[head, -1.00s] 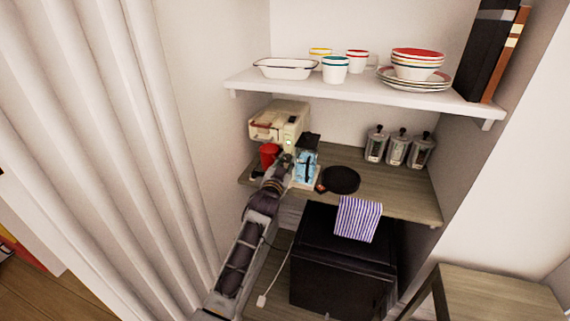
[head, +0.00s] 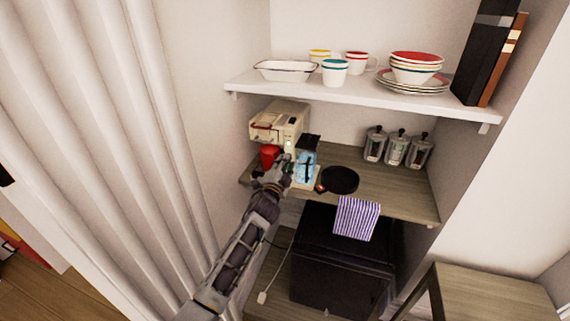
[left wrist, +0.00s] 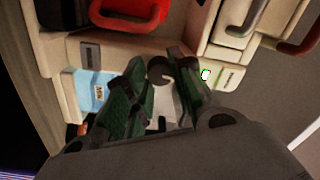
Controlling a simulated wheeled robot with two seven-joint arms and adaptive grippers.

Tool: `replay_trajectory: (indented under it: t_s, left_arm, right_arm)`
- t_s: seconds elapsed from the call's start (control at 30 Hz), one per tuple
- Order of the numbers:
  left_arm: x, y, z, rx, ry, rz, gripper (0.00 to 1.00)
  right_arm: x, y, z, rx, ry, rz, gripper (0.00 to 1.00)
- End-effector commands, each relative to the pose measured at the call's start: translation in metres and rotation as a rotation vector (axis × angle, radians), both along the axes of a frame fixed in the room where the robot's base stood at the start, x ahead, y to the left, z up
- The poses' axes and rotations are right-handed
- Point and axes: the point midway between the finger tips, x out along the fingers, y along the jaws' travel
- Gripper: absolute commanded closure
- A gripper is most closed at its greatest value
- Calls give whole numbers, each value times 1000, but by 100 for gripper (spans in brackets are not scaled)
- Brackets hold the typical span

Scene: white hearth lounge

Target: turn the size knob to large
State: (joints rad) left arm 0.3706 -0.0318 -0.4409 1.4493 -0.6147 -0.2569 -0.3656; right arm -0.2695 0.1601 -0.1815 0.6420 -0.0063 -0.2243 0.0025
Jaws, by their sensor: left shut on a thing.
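The cream coffee machine (head: 290,119) stands at the left end of the wooden shelf, with a red mug (head: 268,156) at its front. My left gripper (head: 283,162) is at the machine's front, right of the mug. In the left wrist view its green-padded fingers (left wrist: 157,62) are shut on a small round dark knob (left wrist: 159,71), one finger on each side. The knob's pointer and size marks cannot be read. My right gripper is out of view.
A blue carton (head: 306,166) stands close right of my gripper, with a black pan (head: 340,180) beyond it. Several lidded jars stand further right. A white shelf (head: 350,94) with dishes hangs above. A pleated white panel (head: 110,130) is at left.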

Motion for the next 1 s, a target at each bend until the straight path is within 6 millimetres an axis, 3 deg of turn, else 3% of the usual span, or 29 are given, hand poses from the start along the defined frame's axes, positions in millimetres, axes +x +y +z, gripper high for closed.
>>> replay_trajectory:
  t_s: [0.3, 0.5, 1.0]
  left_arm:
    - [0, 0, -1, 284, -90, -1, 100]
    - [0, 0, -1, 432, -138, -1, 100]
    - [0, 1, -2, 577, -185, -1, 100]
  right_arm:
    - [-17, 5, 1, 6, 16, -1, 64]
    - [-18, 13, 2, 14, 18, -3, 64]
    - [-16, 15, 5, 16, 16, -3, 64]
